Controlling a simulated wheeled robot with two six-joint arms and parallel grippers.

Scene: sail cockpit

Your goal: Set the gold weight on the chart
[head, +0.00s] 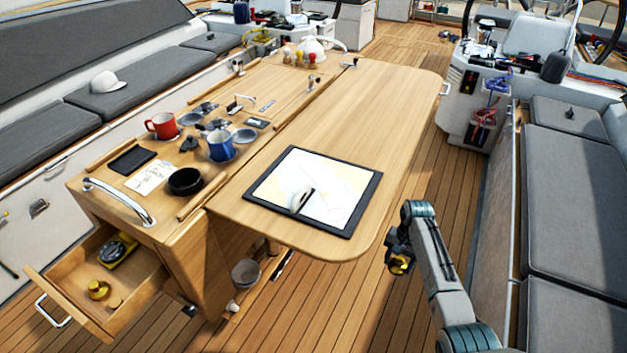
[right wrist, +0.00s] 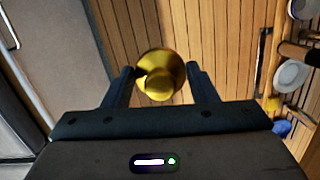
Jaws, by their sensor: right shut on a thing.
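My right gripper (head: 398,258) is shut on a gold weight (head: 400,268), off the right edge of the table and above the deck floor. In the right wrist view the round gold weight (right wrist: 158,82) sits between the two dark fingers of my right gripper (right wrist: 160,74). The chart (head: 338,187) lies in a black frame on the table, left of and beyond the gripper. A second gold piece (head: 98,290) lies in the open drawer. My left gripper is out of view.
The wooden table (head: 392,110) is clear around the chart. A red mug (head: 162,126), a blue mug (head: 221,146) and a black bowl (head: 185,181) stand to its left. The open drawer (head: 70,315) juts out at lower left. A grey bench (head: 570,200) lines the right.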

